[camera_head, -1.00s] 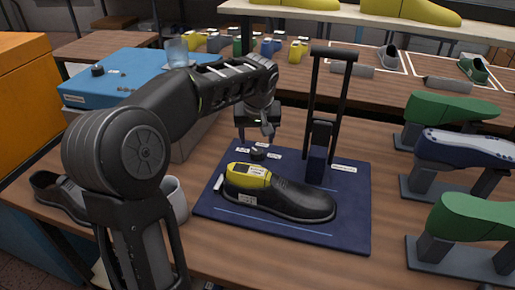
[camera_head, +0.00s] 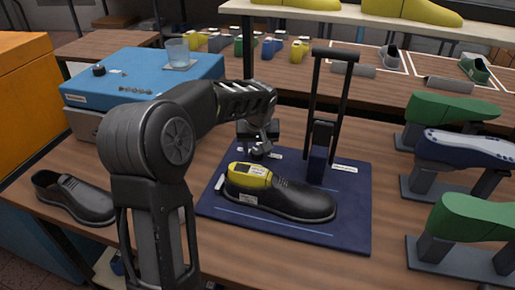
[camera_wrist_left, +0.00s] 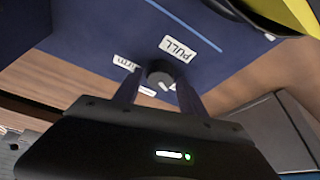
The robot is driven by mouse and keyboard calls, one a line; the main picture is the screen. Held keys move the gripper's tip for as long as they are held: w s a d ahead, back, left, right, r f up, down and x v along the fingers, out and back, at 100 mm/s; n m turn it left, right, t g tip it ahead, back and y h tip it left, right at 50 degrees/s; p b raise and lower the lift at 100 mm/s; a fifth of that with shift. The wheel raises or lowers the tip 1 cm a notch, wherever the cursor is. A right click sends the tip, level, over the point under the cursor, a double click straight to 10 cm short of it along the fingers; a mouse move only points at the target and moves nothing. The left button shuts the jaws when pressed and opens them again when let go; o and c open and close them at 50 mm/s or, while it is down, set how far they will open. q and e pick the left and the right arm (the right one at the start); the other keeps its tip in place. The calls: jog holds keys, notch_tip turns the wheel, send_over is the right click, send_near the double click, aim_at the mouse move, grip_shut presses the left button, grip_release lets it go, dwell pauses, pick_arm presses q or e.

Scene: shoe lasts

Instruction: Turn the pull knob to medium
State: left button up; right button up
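The pull knob (camera_wrist_left: 160,75) is a small dark round knob on the blue board (camera_wrist_left: 95,32), with a pale mark on it. In the left wrist view it lies between the two fingers of my left gripper (camera_wrist_left: 157,92), with gaps beside it. The gripper is open and points down at the board. In the head view the left gripper (camera_head: 258,152) is over the knob's place and hides most of it. A white label reading PULL (camera_wrist_left: 178,48) is beside the knob; another label (camera_wrist_left: 127,64) is partly hidden by a finger. My right gripper is not in view.
A black shoe (camera_head: 290,198) with a yellow last (camera_head: 248,174) in it lies on the board close to the gripper. A black lever frame (camera_head: 322,120) stands just right of it. Green and blue lasts on stands (camera_head: 440,225) are at the right.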

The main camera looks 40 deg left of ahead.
pick_arm(q)
grip_shut()
dwell(0.3)
jog(key=shift+m, duration=0.4)
jog(key=m+h, duration=0.1)
jog(key=m, duration=0.1)
jog(key=m+t+h, duration=0.1)
jog(key=m, duration=0.2)
jog(key=shift+a, duration=0.2)
jog(key=m+h, duration=0.2)
jog(key=m, duration=0.4)
dwell(0.4)
jog(key=shift+o, duration=1.3)
grip_release()
jog(key=shift+g, duration=0.3)
